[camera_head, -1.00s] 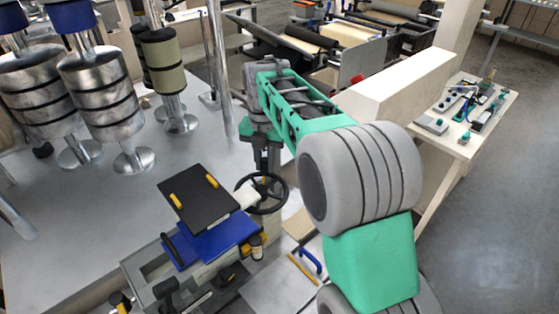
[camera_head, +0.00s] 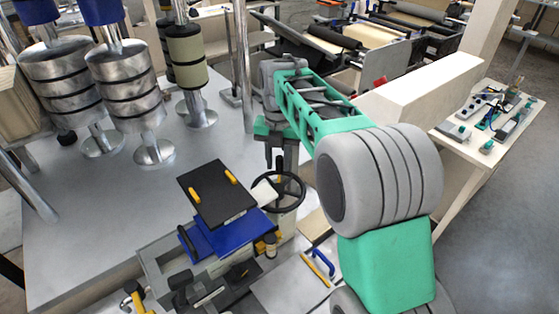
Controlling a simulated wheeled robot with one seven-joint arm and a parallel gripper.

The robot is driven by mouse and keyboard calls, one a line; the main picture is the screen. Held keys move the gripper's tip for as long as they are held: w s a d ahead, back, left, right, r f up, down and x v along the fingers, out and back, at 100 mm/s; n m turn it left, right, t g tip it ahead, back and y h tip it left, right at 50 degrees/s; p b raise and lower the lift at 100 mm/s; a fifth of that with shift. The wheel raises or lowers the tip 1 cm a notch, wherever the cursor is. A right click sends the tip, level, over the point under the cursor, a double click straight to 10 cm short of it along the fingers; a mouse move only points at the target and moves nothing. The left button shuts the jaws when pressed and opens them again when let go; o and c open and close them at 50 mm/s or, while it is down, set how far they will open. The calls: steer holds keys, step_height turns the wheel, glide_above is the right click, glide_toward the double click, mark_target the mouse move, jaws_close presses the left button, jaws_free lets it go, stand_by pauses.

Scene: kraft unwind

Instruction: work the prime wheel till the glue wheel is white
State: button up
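A black spoked handwheel (camera_head: 298,201), which I take as the prime wheel, stands at the right side of a machine with a blue body (camera_head: 232,236). A white rounded part (camera_head: 264,191) sits against the handwheel's left side; I cannot tell if it is the glue wheel. No other glue wheel can be made out. My gripper (camera_head: 274,162) points down just above the handwheel's upper rim, at the end of my green and grey arm. It is small here, and I cannot tell its finger gap or whether it touches the wheel.
A black plate (camera_head: 217,194) with two yellow handles is on top of the blue machine. Metal rollers (camera_head: 125,85) stand on the grey surface at left. A beige beam (camera_head: 425,88) and a tool table (camera_head: 487,125) lie to the right. Open floor (camera_head: 520,215) is at far right.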

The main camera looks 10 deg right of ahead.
steer(key=shift+o, duration=1)
steer(key=shift+d, duration=0.15)
step_height(320, 180, up, 8)
steer(key=shift+f+b, duration=0.15)
steer(key=shift+b, duration=0.4)
